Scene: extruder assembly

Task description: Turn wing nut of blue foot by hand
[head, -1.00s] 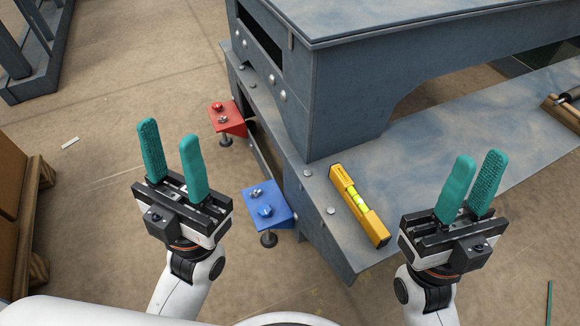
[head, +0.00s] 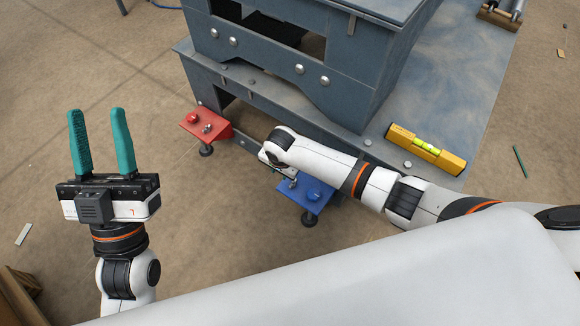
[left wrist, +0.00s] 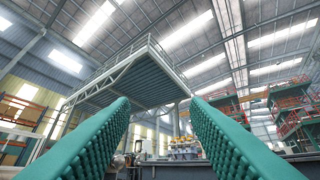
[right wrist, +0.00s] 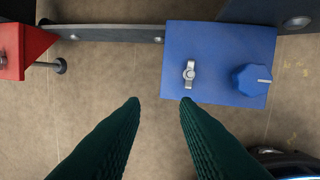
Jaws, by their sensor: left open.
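The blue foot (head: 318,192) juts from the machine's lower edge in the head view, partly covered by my right arm. In the right wrist view the blue foot (right wrist: 220,45) carries a silver wing nut (right wrist: 189,73) and a blue knob (right wrist: 251,79) with a pale mark. My right gripper (right wrist: 161,101) is open and empty. Its fingertips lie just below the plate in that view, the right one close below the wing nut; contact cannot be told. My left gripper (head: 97,111) is open, empty and upright, far left of the blue foot; its fingers also fill the left wrist view (left wrist: 160,98).
A red foot (head: 206,128) stands left of the blue one and shows at the right wrist view's left edge (right wrist: 22,50). A yellow spirit level (head: 427,150) lies on the grey machine base (head: 470,85). Open floor surrounds my left gripper.

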